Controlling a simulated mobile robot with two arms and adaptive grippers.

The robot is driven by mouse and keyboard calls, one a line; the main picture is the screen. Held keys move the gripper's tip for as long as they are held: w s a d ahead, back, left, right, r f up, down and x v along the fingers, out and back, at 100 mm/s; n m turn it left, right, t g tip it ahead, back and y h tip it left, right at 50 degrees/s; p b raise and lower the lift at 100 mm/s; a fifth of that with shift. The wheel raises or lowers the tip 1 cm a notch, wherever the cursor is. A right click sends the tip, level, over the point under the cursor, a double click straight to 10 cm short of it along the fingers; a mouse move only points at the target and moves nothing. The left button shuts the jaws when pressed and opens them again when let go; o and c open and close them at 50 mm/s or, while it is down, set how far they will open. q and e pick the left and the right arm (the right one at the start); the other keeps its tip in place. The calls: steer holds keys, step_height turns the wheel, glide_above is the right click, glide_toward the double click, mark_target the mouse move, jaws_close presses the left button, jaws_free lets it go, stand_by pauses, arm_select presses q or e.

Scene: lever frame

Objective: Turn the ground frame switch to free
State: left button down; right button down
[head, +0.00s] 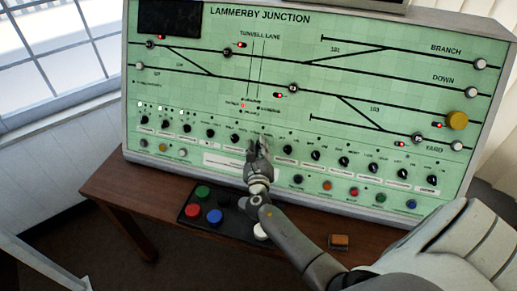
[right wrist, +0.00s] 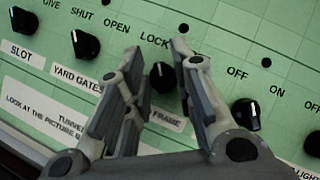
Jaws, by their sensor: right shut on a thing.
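The ground frame switch is a black rotary knob (right wrist: 162,77) on the green panel, seen in the right wrist view above a label ending in "FRAME". The word "LOCK" shows up and left of it; any word on its right side is hidden by a finger. My right gripper (right wrist: 153,75) has its fingers on either side of this knob and is shut on it. In the head view the right gripper (head: 262,145) is at the panel's lower row of knobs and covers the switch. My left gripper is not in view.
Neighbouring knobs sit close by: the yard gates knob (right wrist: 85,45) on the left and another black knob (right wrist: 246,114) on the right. Below the panel, a wooden desk (head: 135,200) carries a dark box with red (head: 192,210), green and blue buttons.

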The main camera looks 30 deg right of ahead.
steer(key=m+g+h+b, duration=0.1)
steer(key=m+b, duration=0.2)
steer(key=m, duration=0.1)
steer(key=m+g+h+b, duration=0.1)
steer(key=m+h+b, duration=0.1)
steer(key=m+b, duration=0.1)
steer(key=m+g+h+b, duration=0.2)
steer(key=m+b, duration=0.2)
steer(key=shift+w+a+f+m, duration=0.15)
steer(key=shift+f+m, duration=0.05)
steer(key=shift+m, duration=0.1)
steer(key=m+g+h+b, duration=0.1)
steer(key=m+g+b, duration=0.1)
steer(key=m, duration=0.1)
steer(key=shift+r+m+g+b, duration=0.2)
steer(key=shift+m+g+b, duration=0.9)
steer(key=shift+m, duration=0.8)
steer(key=shift+h, duration=0.3)
steer(key=shift+r+m, duration=0.1)
steer(key=shift+m, duration=0.2)
steer(key=c, duration=1.5)
jaws_free()
step_height(320, 180, up, 10)
steer(key=shift+f, duration=0.1)
